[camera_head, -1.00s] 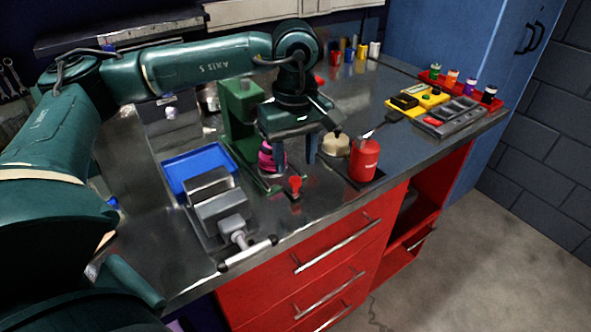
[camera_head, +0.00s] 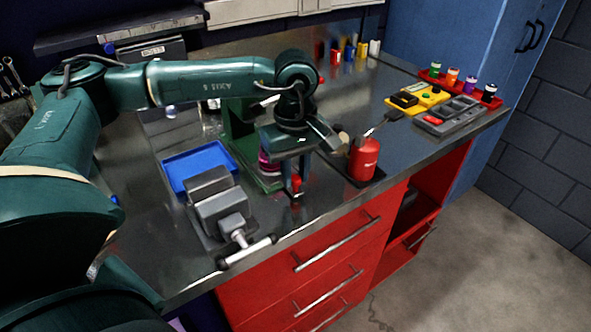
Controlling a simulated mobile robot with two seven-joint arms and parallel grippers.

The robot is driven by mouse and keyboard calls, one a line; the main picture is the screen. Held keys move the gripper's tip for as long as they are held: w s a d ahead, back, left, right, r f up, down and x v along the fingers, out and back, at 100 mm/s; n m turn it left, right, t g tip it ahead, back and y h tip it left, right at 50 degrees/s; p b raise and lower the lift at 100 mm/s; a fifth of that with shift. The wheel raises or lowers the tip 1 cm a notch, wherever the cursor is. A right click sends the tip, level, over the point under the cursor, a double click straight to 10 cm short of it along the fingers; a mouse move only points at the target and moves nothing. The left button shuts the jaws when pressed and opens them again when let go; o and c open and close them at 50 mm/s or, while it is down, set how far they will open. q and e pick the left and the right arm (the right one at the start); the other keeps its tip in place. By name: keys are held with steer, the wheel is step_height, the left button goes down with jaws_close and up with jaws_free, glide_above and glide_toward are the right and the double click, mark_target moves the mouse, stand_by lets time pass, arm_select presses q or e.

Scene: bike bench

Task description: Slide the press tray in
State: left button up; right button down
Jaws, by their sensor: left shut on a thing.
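The green press (camera_head: 236,118) stands on the bench, partly hidden behind my left arm. A pink and purple round piece (camera_head: 267,170) sits low in it, partly covered by my gripper. The red handle (camera_head: 297,183) in front of the press appears to belong to the press tray; the tray itself is mostly hidden. My left gripper (camera_head: 296,188) points down, with its fingers on either side of the red handle, shut on it. How far the tray stands out cannot be told. My right gripper is not in view.
A grey vise (camera_head: 220,203) and a blue tray (camera_head: 196,165) are left of the press. A red can (camera_head: 364,158) stands close to the right of my gripper, with a tan round item (camera_head: 342,138) behind. A yellow case (camera_head: 418,98) and a grey organizer (camera_head: 450,116) lie farther right.

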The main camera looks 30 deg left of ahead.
arm_select(q)
jaws_close()
steer(key=a, duration=0.1)
steer(key=w+a, duration=0.1)
steer(key=a, duration=0.1)
steer(key=w+a+b, duration=0.1)
steer(key=shift+a, duration=0.35)
steer(key=o, duration=0.6)
jaws_free()
steer(key=shift+o, duration=0.2)
steer(key=shift+r, duration=0.1)
step_height(320, 180, up, 13)
